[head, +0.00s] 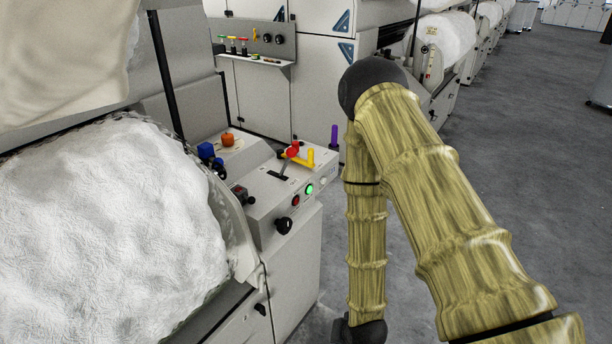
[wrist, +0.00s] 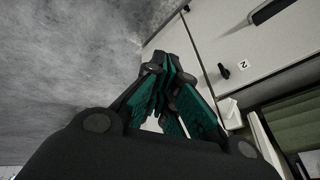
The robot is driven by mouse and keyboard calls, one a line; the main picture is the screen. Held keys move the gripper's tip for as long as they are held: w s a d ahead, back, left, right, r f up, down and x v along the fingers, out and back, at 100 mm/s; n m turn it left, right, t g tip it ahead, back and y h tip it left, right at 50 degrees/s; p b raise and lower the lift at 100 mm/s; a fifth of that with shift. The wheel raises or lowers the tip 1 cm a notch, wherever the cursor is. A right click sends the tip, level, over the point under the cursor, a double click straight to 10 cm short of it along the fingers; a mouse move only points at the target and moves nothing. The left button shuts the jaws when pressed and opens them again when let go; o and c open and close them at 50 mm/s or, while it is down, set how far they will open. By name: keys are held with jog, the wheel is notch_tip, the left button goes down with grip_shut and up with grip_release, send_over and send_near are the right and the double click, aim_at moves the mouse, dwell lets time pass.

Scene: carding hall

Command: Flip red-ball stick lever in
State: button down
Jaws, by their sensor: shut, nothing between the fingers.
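The red-ball stick lever (head: 294,147) stands on the sloped top of a grey control console (head: 262,190) in the head view, left of my arm. Its red ball is up beside a yellow handle (head: 309,158), and the two overlap in the picture, so the lever's exact tilt is hard to tell. My gripper (wrist: 172,66) shows in the wrist view with its teal-padded fingers closed together and empty. It is low, between the floor and a pale cabinet face, apart from the lever. The head view does not show the fingers.
The console also carries a blue knob (head: 206,151), an orange knob (head: 228,139), a green button (head: 309,189) and a purple post (head: 334,135). A large white fibre roll (head: 110,230) fills the left. Open grey floor (head: 500,140) lies right. A black knob (wrist: 223,71) juts from the cabinet.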

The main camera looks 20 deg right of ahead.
aim_at(286, 163)
jog(key=w+d+r+m+t+b, duration=0.1)
jog(key=w+r+m+t+b, duration=0.2)
jog(key=w, duration=0.5)
jog(key=w+d+r+m+t+b, duration=0.1)
jog(key=w+r+m+t+b, duration=0.2)
jog(key=w, duration=0.4)
jog(key=w+d+r+m+t+b, duration=0.1)
jog(key=w+r+t+b, duration=0.1)
jog(key=w+b, duration=0.45)
jog(key=w+d+r+m+t+b, duration=0.2)
jog(key=w+r, duration=0.3)
jog(key=r, duration=0.3)
jog(key=w+d+r+m+t+b, duration=0.2)
jog(key=w+r+m+t+b, duration=0.3)
jog(key=r, duration=0.4)
jog(key=shift+r, duration=0.2)
jog(key=shift+w+d, duration=0.1)
jog(key=a+b+x, duration=0.1)
jog(key=a+x, duration=0.2)
jog(key=x, duration=0.9)
jog(key=shift+w+r, duration=0.25)
jog(key=shift+r, duration=0.15)
